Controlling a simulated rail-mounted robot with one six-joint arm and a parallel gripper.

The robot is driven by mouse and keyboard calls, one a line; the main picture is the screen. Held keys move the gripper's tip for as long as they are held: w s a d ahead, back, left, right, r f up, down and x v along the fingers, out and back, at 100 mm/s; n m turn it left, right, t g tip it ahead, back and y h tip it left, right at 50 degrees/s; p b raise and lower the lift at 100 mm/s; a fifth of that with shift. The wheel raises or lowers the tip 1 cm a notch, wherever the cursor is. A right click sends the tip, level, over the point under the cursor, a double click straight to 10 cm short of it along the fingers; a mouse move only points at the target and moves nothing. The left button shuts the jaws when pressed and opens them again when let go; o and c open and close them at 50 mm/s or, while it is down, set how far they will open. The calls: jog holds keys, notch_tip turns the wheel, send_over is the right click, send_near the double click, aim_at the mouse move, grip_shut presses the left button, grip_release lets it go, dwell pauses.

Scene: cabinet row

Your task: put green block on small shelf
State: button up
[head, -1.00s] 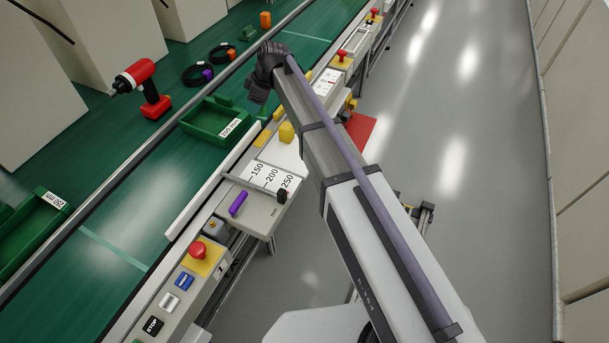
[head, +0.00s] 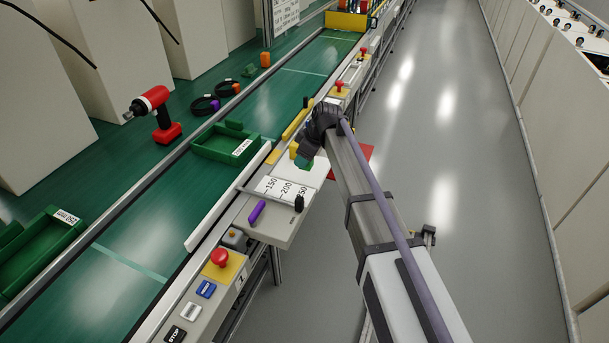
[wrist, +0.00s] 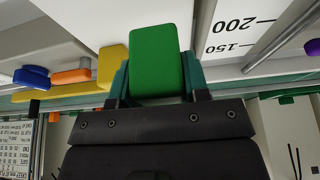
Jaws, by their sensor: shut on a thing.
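The green block (wrist: 157,60) is between my gripper's fingers in the wrist view, and my gripper (wrist: 158,82) is shut on it. In the head view the green block (head: 303,162) shows just below my gripper (head: 307,153), by the far end of the white shelf (head: 272,222) marked 150, 200 and 250. The wrist view shows this marked surface (wrist: 228,55) just right of the block. I cannot tell whether the block touches it. A yellow block (wrist: 112,68) is close on the block's left.
Orange (wrist: 70,76) and blue (wrist: 32,77) blocks lie left of the yellow one. A purple handle (head: 257,212) and a thin bar sit on the shelf's near part. The right-hand aisle is clear.

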notch_tip(320, 180, down, 4)
jog(key=b, duration=0.4)
jog(key=shift+s+r+p, duration=0.1)
jog(key=shift+r+p, duration=0.25)
jog(key=shift+f, duration=0.25)
jog(key=o, duration=1)
jog(key=shift+r, duration=0.1)
jog(key=p+v, duration=1.1)
jog(key=v, duration=0.1)
jog(key=shift+r, duration=0.15)
jog(key=shift+s+d, duration=0.1)
